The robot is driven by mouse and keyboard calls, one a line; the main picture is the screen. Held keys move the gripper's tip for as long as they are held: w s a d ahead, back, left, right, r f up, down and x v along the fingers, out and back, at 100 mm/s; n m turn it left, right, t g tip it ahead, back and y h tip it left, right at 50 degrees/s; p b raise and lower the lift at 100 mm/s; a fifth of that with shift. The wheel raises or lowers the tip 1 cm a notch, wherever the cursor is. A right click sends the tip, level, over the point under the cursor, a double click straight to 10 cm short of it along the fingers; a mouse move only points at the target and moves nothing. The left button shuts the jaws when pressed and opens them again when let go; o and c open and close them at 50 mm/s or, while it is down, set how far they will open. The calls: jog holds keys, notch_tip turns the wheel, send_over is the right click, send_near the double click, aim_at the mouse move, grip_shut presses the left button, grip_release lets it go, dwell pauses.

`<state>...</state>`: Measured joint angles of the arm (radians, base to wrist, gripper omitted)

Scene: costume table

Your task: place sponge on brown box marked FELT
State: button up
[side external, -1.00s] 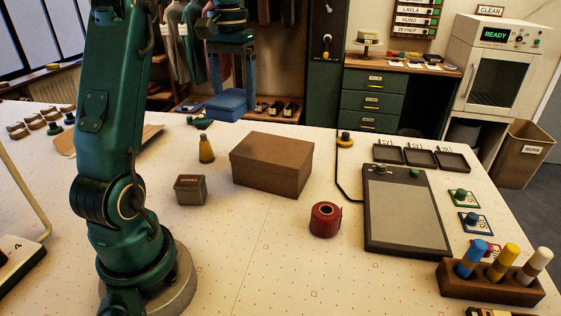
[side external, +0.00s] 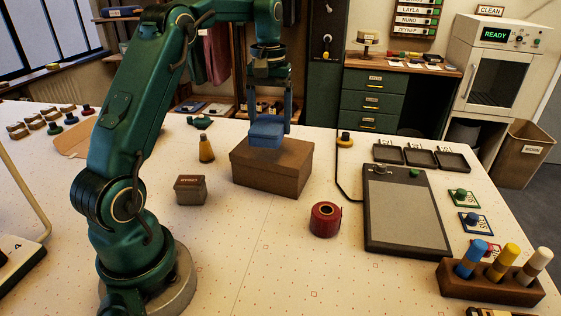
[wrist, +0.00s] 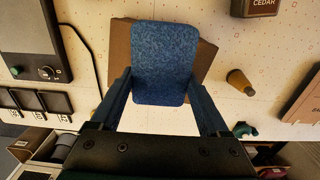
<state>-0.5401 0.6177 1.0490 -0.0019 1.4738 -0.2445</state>
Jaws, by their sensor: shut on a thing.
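The sponge (side external: 266,135) is a blue block held between the fingers of my gripper (side external: 269,128). It also shows in the wrist view (wrist: 165,62), between the two blue fingers of my gripper (wrist: 165,92). The brown box (side external: 272,172) stands on the table below the sponge, and its lid edges show behind the sponge in the wrist view (wrist: 121,50). In the side view the sponge is over the back part of the lid. I cannot tell whether it touches the lid. No FELT marking is readable on the box from these views.
A small labelled brown box (side external: 190,191) and a yellow-brown bottle (side external: 206,149) stand left of the brown box. A red roll (side external: 325,220) lies in front of it. A grey-topped board (side external: 403,212) lies to the right.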

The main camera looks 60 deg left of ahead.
aim_at(271, 121)
jog(key=shift+w+f, duration=0.1)
jog(key=shift+f, duration=1.95)
jog(key=shift+d+f, duration=0.1)
jog(key=o, duration=1.2)
jog(key=shift+c, duration=0.2)
jog(key=shift+r, duration=3.85)
jog(key=shift+m+t, duration=0.5)
jog(key=shift+m, duration=0.3)
jog(key=d+r, duration=0.1)
jog(key=d, duration=0.1)
jog(key=s+d+r, duration=0.1)
jog(key=d, duration=0.1)
jog(key=shift+r, duration=0.3)
jog(key=s+d+f+m+t, duration=0.2)
jog(key=s+d+m, duration=0.1)
jog(key=s+d, duration=0.4)
jog(key=s+d+f+m+t, duration=0.2)
jog(key=s+d+m, duration=0.2)
jog(key=s+d, duration=0.3)
jog(key=shift+s+t, duration=0.3)
jog(key=shift+s, duration=0.25)
jog(key=shift+d, duration=0.1)
